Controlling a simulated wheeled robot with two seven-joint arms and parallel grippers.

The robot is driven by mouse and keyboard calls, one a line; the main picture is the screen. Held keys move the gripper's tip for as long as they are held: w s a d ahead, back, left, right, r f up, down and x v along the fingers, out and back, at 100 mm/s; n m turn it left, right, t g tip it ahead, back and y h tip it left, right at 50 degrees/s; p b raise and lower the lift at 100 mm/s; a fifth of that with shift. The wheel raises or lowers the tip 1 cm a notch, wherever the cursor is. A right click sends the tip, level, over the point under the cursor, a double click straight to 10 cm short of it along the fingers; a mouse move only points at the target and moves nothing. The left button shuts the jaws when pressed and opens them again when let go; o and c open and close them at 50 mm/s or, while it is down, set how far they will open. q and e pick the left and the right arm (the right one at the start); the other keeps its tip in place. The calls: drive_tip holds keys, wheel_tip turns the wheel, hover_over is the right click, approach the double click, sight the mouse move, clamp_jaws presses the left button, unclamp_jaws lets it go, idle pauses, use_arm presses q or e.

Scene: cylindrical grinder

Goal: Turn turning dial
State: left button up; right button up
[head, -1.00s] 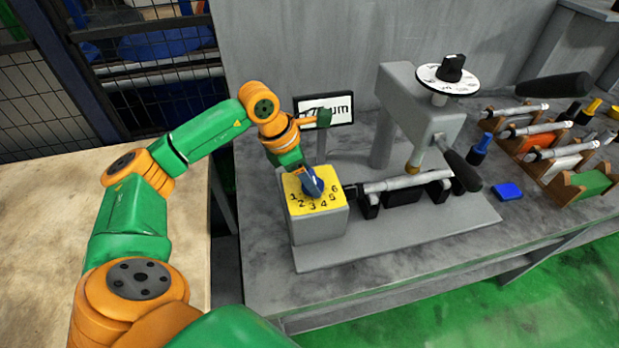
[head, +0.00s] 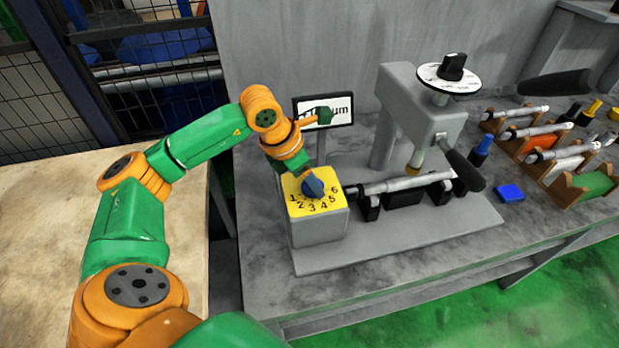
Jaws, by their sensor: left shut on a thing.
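The knob's front tip points toward the lower right of the face. My right gripper is not in view.
A small screen (head: 340,109) stands just behind my left wrist. The grinder head (head: 420,110) with a black-and-white disc and black handles rises to the right. A blue block (head: 509,193) and racks of rods (head: 560,160) lie further right.

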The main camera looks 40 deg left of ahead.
use_arm(q)
drive_tip(key=o, duration=1.3)
drive_tip(key=shift+r, duration=0.1)
drive_tip(key=b+v, duration=0.1)
drive_tip(key=v, duration=0.6)
